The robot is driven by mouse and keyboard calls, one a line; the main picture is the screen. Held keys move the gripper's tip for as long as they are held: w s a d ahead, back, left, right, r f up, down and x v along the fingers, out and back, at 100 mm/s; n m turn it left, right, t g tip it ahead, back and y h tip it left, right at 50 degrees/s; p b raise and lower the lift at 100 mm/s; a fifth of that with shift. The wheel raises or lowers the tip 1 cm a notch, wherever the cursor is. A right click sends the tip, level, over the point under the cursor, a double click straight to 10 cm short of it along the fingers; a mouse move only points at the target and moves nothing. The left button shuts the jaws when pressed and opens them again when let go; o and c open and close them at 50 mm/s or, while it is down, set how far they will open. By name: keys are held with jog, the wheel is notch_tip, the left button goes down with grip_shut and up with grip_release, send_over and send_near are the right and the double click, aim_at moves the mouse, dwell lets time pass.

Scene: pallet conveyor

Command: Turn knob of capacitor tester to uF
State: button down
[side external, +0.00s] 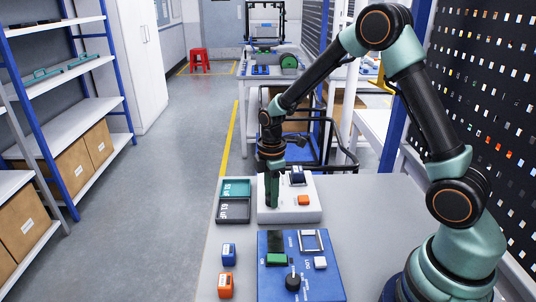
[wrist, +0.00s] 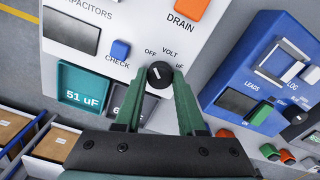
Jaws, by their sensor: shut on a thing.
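The capacitor tester (side external: 288,212) is a white box on the grey table. In the wrist view its face (wrist: 206,52) carries a dark screen, an orange DRAIN button and a blue CHECK button. The black knob (wrist: 160,74) has a white line, which appears to point up-left toward OFF. The labels OFF, VOLT and uF (wrist: 179,66) run around its upper side from left to right. My gripper (wrist: 158,76) is shut on the knob, one green finger on each side. In the side view my gripper (side external: 271,203) points down at the tester's left part and hides the knob.
A blue panel (side external: 267,285) with a black dial lies in front of the tester. A teal 51 uF block (side external: 235,188) and a dark grey one (side external: 234,211) lie to its left. Small blue (side external: 228,253) and orange (side external: 226,285) blocks stand near the table's left edge.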

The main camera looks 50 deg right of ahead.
jog(key=m, duration=0.4)
jog(key=shift+m, duration=0.3)
jog(key=m, duration=0.9)
jog(key=shift+r+m, duration=0.1)
jog(key=shift+m, duration=0.3)
jog(key=m, duration=0.4)
jog(key=shift+m, duration=0.4)
jog(key=c, duration=0.5)
grip_release()
